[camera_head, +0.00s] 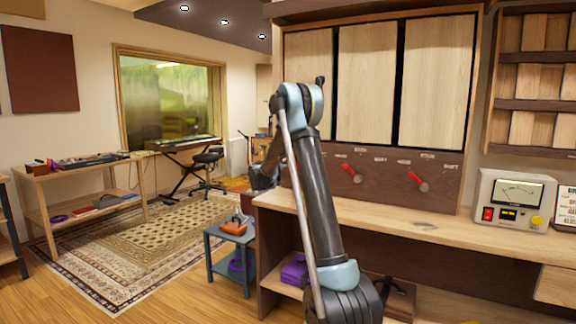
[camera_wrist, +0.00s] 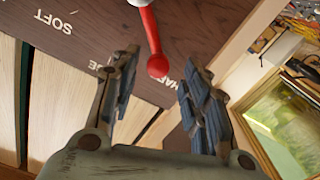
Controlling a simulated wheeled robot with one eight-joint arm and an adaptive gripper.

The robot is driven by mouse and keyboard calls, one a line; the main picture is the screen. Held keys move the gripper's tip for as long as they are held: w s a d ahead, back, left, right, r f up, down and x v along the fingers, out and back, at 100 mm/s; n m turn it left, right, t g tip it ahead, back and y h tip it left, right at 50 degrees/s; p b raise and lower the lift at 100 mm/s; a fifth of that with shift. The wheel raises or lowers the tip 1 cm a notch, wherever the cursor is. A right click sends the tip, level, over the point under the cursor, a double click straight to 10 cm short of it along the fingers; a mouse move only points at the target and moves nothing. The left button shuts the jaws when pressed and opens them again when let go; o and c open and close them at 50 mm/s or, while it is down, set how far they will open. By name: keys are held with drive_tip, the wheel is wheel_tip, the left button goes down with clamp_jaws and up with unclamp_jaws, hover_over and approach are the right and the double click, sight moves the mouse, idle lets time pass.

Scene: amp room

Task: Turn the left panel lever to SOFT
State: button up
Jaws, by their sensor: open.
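In the wrist view a red lever (camera_wrist: 152,38) with a round red knob stands out from a dark brown panel (camera_wrist: 95,60). Its knob lies between my open fingers' tips, on the side of a partly hidden HARD label (camera_wrist: 190,75). A SOFT label (camera_wrist: 56,22) shows upside down at the upper left. My gripper (camera_wrist: 159,68) is open; I cannot tell whether a finger touches the knob. In the head view two red levers, a middle one (camera_head: 346,168) and a right one (camera_head: 415,178), show on the panel; my arm covers the panel's left part.
Tall pale wooden boards (camera_head: 367,85) stand above the lever panel. A wooden counter (camera_head: 455,228) runs below it, with a meter box (camera_head: 514,199) at the right. A small blue-grey side table (camera_head: 229,236) stands left of the counter.

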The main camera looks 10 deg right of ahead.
drive_tip(key=shift+x, duration=2.25)
clamp_jaws()
